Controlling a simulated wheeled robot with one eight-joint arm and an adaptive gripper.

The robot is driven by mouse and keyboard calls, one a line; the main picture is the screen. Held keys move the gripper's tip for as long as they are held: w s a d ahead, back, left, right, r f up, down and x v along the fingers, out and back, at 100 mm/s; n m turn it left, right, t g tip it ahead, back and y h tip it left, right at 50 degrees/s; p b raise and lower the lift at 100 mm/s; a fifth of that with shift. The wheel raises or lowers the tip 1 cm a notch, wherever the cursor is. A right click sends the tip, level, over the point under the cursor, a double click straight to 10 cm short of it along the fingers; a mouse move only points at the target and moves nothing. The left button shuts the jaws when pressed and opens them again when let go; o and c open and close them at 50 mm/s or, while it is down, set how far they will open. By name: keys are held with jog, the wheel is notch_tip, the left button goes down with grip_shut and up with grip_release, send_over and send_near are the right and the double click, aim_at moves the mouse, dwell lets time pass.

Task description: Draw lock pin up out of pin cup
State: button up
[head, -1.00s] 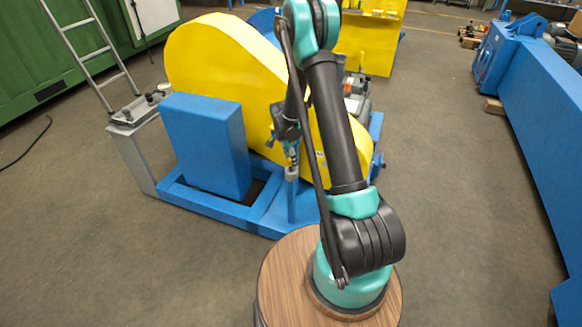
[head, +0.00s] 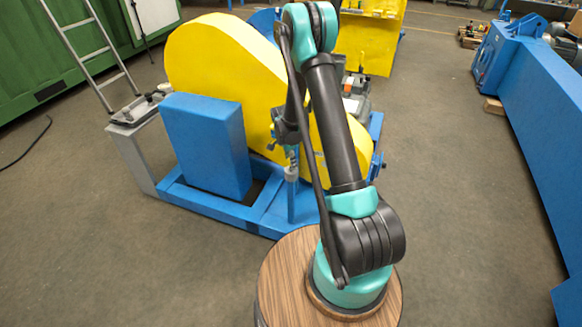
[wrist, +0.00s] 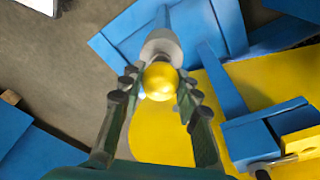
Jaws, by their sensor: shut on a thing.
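The lock pin shows its round yellow knob (wrist: 160,80) in the wrist view, between the two fingers of my gripper (wrist: 159,88). My gripper is shut on this knob. The grey pin cup (wrist: 161,45) is just beyond the knob, in line with it. In the head view my gripper (head: 291,154) is above the pin cup (head: 291,172), which sits on top of a blue post. The pin's shank is hidden behind the knob in the wrist view, so I cannot tell how deep it sits.
The large yellow chain guard (head: 215,60) is close behind my gripper. A blue box (head: 205,145) stands left of the post on the blue base frame (head: 215,205). Open floor (head: 450,170) lies to the right, before a long blue beam (head: 545,130).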

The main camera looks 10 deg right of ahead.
jog(key=shift+r, duration=0.15)
grip_shut()
jog(key=shift+r, duration=4.85)
